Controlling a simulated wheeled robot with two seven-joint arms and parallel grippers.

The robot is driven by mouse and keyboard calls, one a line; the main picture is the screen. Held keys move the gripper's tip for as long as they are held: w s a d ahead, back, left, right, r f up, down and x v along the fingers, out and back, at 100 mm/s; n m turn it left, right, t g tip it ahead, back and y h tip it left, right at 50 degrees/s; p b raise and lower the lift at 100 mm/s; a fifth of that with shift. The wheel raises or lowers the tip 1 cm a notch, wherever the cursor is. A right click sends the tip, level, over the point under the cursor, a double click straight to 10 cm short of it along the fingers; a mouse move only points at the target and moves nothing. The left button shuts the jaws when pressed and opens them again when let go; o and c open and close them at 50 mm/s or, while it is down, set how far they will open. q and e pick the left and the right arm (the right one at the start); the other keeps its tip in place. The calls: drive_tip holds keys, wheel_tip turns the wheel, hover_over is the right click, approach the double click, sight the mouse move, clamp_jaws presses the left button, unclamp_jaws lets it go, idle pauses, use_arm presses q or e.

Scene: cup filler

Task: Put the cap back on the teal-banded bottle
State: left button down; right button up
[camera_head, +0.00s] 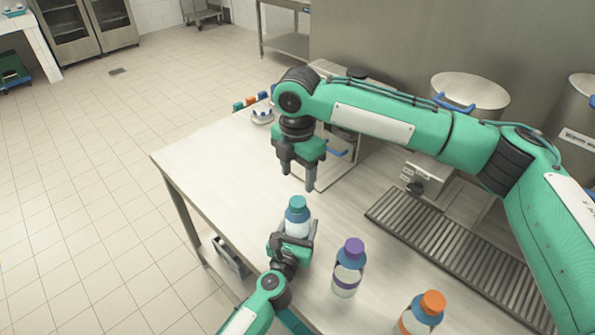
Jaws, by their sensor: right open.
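A white bottle with a blue shoulder (297,226) stands upright near the middle of the table, with a teal cap (297,202) on its top. I cannot tell whether the cap is screwed tight. Its band is hidden behind my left gripper. My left gripper (292,242) comes in from below, with its fingers on both sides of the bottle's lower body, and looks shut on it. My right gripper (298,178) is open and empty, pointing down, just beyond and above the cap in the picture and apart from it.
A purple-capped bottle (348,268) stands to the right of the held bottle, and an orange-capped bottle (421,313) at the lower right. A slatted drain grate (455,252) lies on the right. Large steel pots (470,92) stand behind. The table's left part (215,160) is clear.

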sight(298, 201)
idle(0.3)
drive_tip(key=shift+f, duration=4)
drive_tip(key=c, duration=1)
drive_tip(key=m, duration=0.5)
drive_tip(key=shift+c, duration=0.2)
drive_tip(key=o, duration=1.1)
